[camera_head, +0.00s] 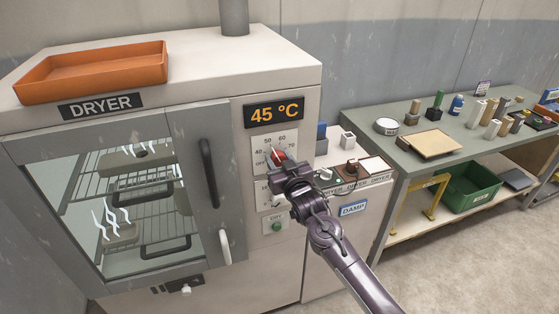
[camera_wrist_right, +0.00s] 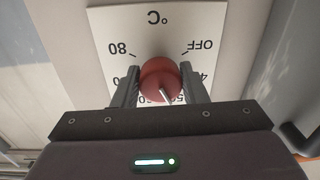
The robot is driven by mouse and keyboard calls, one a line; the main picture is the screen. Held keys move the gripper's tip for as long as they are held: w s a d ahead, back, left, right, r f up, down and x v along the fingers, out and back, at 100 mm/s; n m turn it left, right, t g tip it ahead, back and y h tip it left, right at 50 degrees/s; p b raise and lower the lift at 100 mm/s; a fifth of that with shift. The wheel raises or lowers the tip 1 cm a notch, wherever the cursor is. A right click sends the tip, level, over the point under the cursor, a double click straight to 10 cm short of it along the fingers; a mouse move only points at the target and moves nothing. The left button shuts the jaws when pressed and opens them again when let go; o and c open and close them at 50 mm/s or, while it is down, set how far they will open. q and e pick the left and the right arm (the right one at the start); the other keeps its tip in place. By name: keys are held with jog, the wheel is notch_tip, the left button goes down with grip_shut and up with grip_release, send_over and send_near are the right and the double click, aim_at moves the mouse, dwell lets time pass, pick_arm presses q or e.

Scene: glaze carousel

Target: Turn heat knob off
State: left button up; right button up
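The red heat knob (camera_wrist_right: 160,78) sits on a white dial plate marked from OFF to 80 on the dryer front; it also shows in the head view (camera_head: 279,155). Its white pointer is near the 50 mark, on the side away from OFF and partly hidden by my gripper. My right gripper (camera_wrist_right: 160,84) has one finger on each side of the knob, and both fingers appear to touch it. It also shows at the knob in the head view (camera_head: 281,161). The dryer display (camera_head: 274,112) reads 45 °C. My left gripper is not in view.
The dryer door (camera_head: 190,150) with its dark handle (camera_head: 209,172) is left of the knob, and steaming pieces show behind its glass. An orange tray (camera_head: 95,72) lies on top. A workbench (camera_head: 385,145) with several small items stands to the right.

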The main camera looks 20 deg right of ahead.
jog(key=c, duration=0.5)
jog(key=shift+n, duration=0.3)
jog(key=n, duration=1.3)
jog(key=n+b, duration=0.1)
jog(key=n, duration=0.3)
jog(key=shift+n+h, duration=0.3)
jog(key=shift+n, duration=0.1)
